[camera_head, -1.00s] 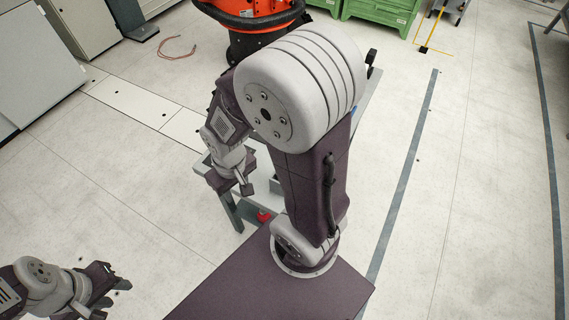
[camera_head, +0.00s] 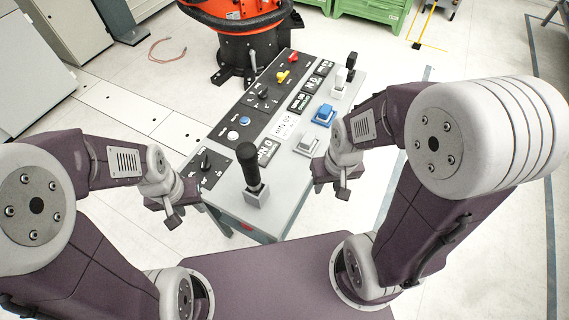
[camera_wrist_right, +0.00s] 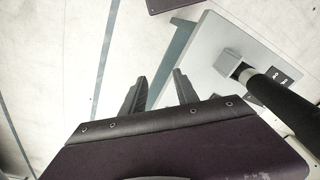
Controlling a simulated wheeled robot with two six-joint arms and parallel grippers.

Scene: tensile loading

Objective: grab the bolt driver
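An upright tool with a thick black handle (camera_head: 249,163) stands in a grey block (camera_head: 257,195) at the near end of the table; it looks like the bolt driver. Its black handle also shows at the right of the right wrist view (camera_wrist_right: 278,103). My left gripper (camera_head: 183,212) is left of the tool, apart from it, and looks open and empty. My right gripper (camera_head: 335,182) is to the right of the tool. In the right wrist view (camera_wrist_right: 160,78) its two fingers are spread with nothing between them, and the tool is off to their right.
The grey table (camera_head: 232,204) carries a black control panel (camera_head: 262,97) with knobs, a blue block (camera_head: 324,115), a small grey block (camera_head: 307,144) and a white block with a black-topped post (camera_head: 338,88). An orange robot (camera_head: 240,25) stands behind it.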

